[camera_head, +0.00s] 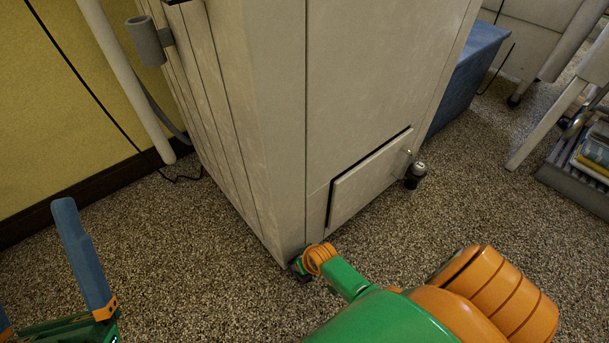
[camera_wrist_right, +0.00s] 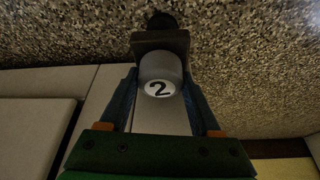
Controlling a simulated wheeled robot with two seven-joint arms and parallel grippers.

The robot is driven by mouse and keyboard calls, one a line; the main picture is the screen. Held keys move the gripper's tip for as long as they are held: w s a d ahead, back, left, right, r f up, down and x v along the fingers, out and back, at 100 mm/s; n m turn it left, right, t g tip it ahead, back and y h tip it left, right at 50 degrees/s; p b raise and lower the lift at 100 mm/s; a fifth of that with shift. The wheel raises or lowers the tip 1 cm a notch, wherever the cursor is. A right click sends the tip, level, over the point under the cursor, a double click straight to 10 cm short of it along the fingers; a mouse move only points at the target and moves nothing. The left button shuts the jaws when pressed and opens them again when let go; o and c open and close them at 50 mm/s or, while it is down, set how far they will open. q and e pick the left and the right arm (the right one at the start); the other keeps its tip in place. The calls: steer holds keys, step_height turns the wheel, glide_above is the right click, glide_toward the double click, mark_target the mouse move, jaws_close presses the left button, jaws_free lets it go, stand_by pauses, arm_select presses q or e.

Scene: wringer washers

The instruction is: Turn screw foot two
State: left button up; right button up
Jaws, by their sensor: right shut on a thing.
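Screw foot two shows in the right wrist view as a grey cylinder (camera_wrist_right: 160,68) with a white end marked with a black 2. A dark square block (camera_wrist_right: 160,41) is beyond it. My right gripper (camera_wrist_right: 160,85) has its blue fingers on both sides of the foot and is shut on it. In the head view my right gripper (camera_head: 299,267) is at the near bottom corner of the pale cabinet (camera_head: 265,110), and the foot there is mostly hidden. My left gripper (camera_head: 70,225) is open and empty at the lower left, one finger partly cut off.
Another foot (camera_head: 415,172), dark with a light marked top, stands at the cabinet's right. A flap panel (camera_head: 370,178) sits low on the cabinet face. A white pipe (camera_head: 127,80) and a grey tube holder (camera_head: 146,42) are at the left. Speckled carpet (camera_head: 200,290) is clear in front.

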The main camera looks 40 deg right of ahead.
steer(key=shift+a+m+h, duration=0.1)
steer(key=shift+m+h, duration=0.2)
steer(key=shift+m, duration=0.9)
steer(key=shift+m+h, duration=0.3)
steer(key=shift+m+g, duration=0.3)
steer(key=shift+m, duration=0.3)
arm_select(q)
steer(key=shift+w+f+n+g+y, duration=0.3)
steer(key=shift+w+f+g+y, duration=0.15)
steer(key=shift+w, duration=0.2)
arm_select(e)
steer(key=shift+m+h, duration=0.4)
steer(key=shift+m, duration=0.2)
steer(key=o, duration=1.4)
